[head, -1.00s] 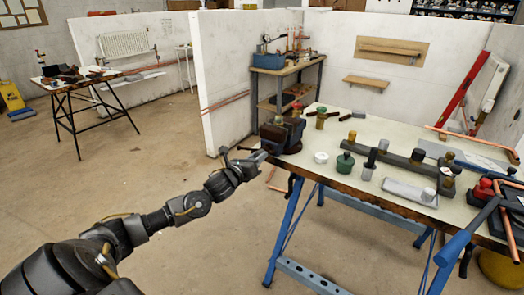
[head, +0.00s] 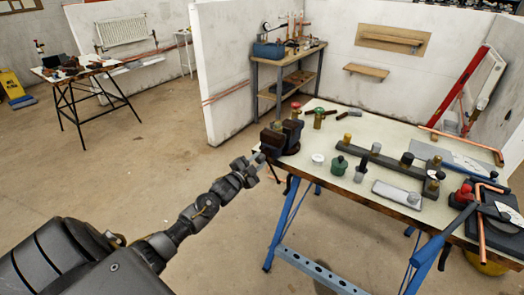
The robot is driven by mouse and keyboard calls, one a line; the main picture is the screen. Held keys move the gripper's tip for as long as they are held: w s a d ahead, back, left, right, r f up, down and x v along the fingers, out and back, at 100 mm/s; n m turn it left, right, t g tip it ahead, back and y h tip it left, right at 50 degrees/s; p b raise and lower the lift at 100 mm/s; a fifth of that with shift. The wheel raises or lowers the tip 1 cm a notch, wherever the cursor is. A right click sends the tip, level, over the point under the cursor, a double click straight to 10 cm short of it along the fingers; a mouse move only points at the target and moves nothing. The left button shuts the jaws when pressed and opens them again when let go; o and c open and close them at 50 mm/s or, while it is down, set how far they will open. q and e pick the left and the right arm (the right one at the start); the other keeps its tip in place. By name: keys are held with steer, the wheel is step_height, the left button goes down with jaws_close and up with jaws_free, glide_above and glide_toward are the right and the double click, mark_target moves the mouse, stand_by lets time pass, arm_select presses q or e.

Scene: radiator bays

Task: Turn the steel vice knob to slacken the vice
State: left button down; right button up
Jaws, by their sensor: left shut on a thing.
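The dark vice (head: 282,138) is mounted on the near left corner of the pale-topped workbench (head: 330,137), with its front facing my left arm. My left gripper (head: 260,158) is at the front of the vice, low and to the left of its jaws. It is shut on the steel vice knob, which is too small and too covered by the fingers to make out. I cannot tell how far open the vice jaws are. My right gripper is not in view.
A white cap (head: 318,159), a green pot (head: 339,166) and a dark bar with several fittings (head: 385,160) stand right of the vice. Copper pipes (head: 458,141) lie further right. The floor left of the bench is clear.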

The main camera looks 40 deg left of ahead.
arm_select(q)
steer(key=n, duration=0.2)
steer(key=n+p, duration=0.1)
steer(key=shift+r+n, duration=0.3)
steer(key=shift+n, duration=0.1)
steer(key=shift+f+n+p, duration=0.15)
steer(key=shift+n+p, duration=0.15)
steer(key=shift+n, duration=0.4)
steer(key=c, duration=1.5)
jaws_free()
steer(key=shift+o, duration=1.1)
steer(key=shift+w+f, duration=0.2)
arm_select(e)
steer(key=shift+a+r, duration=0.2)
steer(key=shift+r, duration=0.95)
